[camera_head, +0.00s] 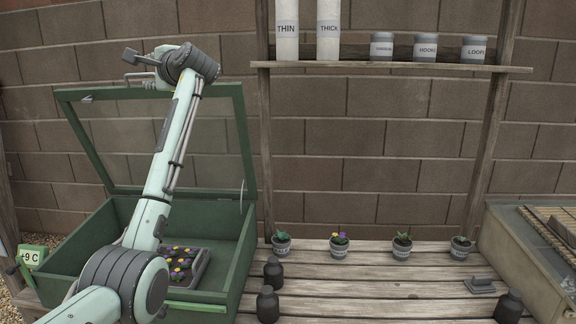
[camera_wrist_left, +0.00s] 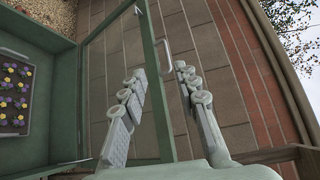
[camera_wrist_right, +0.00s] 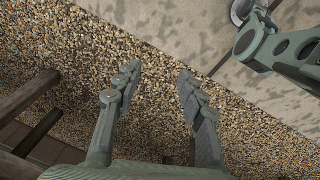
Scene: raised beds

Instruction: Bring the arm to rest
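My left arm (camera_head: 170,150) reaches up in front of the open green cold frame (camera_head: 240,255). My left gripper (camera_head: 129,65) is up at the top edge of the raised glazed lid (camera_head: 85,143), close to its handle (camera_head: 150,82). The left wrist view shows the gripper (camera_wrist_left: 158,70) with its fingers apart and nothing between them; the handle (camera_wrist_left: 165,47) shows beyond the tips. Whether it touches the lid is unclear. My right gripper (camera_wrist_right: 158,72) is open and empty above gravel, seen only in the right wrist view.
A tray of flowers (camera_head: 200,272) sits in the cold frame. Several potted seedlings (camera_head: 340,243) and dark jars (camera_head: 268,304) stand on the slatted bench (camera_head: 350,280). A shelf (camera_head: 390,67) carries containers above. A wooden box (camera_head: 520,265) stands at right.

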